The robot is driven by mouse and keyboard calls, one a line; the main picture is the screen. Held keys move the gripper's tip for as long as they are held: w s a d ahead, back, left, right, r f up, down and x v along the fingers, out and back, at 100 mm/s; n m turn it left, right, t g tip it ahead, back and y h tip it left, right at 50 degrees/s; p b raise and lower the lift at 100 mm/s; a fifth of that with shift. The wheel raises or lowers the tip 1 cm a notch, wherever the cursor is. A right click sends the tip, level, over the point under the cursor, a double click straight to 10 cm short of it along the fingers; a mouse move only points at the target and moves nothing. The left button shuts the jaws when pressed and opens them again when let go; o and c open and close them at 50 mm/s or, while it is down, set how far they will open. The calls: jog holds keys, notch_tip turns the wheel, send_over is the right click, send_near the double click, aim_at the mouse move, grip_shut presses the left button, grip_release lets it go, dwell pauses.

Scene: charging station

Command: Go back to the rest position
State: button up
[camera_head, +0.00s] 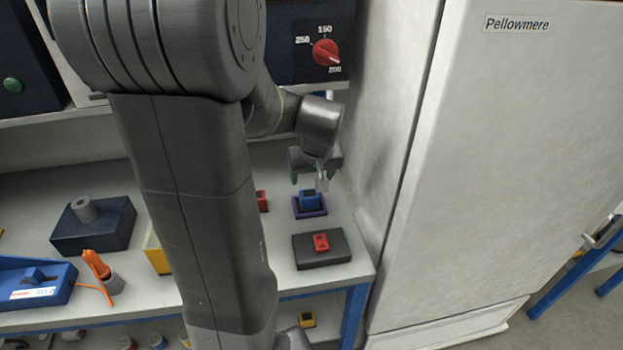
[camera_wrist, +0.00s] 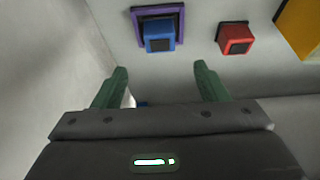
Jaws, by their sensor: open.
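My gripper (camera_wrist: 160,88) is open and empty, its two green fingers spread apart in the wrist view. In the head view my gripper (camera_head: 310,180) hangs just above and behind a blue block (camera_head: 308,200) that sits in a purple-edged square base (camera_head: 311,213). The wrist view also shows the blue block (camera_wrist: 159,42) in its purple base (camera_wrist: 138,14), beyond the fingertips and apart from them. My arm crosses the middle of the head view and hides part of the table.
Another red block (camera_head: 262,202) is partly hidden by my arm. A white cabinet (camera_head: 480,150) stands close on the right. A dark box with a red dial (camera_head: 326,52) is above the table.

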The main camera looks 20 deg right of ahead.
aim_at(309, 194)
dwell(0.4)
jog(key=x, duration=1.2)
jog(key=shift+w+f+b, duration=0.15)
jog(key=shift+b, duration=0.25)
jog(key=shift+r, duration=0.25)
